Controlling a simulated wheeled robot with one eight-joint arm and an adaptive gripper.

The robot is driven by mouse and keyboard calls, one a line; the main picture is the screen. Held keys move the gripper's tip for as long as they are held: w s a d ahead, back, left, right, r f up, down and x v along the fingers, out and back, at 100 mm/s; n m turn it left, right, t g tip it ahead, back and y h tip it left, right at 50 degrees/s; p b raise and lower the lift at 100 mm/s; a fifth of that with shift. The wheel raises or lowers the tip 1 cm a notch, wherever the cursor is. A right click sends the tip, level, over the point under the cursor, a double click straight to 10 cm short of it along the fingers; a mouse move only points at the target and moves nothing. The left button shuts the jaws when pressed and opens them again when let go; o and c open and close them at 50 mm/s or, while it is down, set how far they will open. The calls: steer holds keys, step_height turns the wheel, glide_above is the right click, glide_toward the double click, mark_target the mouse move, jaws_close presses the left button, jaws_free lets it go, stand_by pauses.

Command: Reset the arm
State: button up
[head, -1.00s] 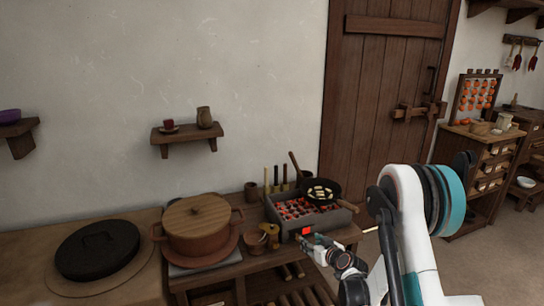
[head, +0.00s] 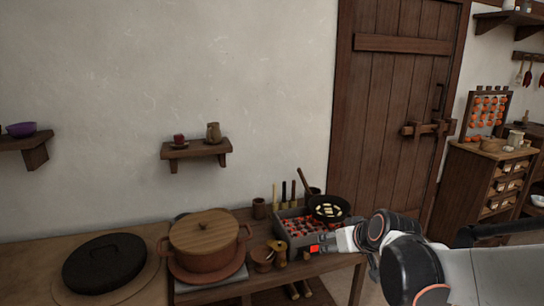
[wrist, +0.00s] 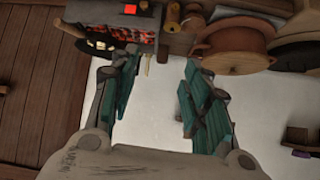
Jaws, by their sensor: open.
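My gripper (wrist: 158,75) is open and empty in the wrist view, its two teal fingers spread apart against the pale wall. In the head view my gripper (head: 335,242) is small and partly hidden by my own arm, in front of the charcoal brazier (head: 298,237). The fingers' exact gap cannot be made out there. My arm reaches in from the lower right of the head view. No object is held.
A black pan (head: 327,208) sits over the brazier. A lidded clay pot (head: 205,252) and a black lid (head: 104,264) stand to the left. A plank door (head: 390,120) is behind, and a drawer cabinet (head: 485,190) is at right.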

steer(key=s+d+r+m+g+h, duration=0.1)
steer(key=s+d+m+g+h, duration=0.1)
steer(key=s, duration=2.3)
steer(key=shift+d+r, duration=0.15)
steer(key=shift+d, duration=0.5)
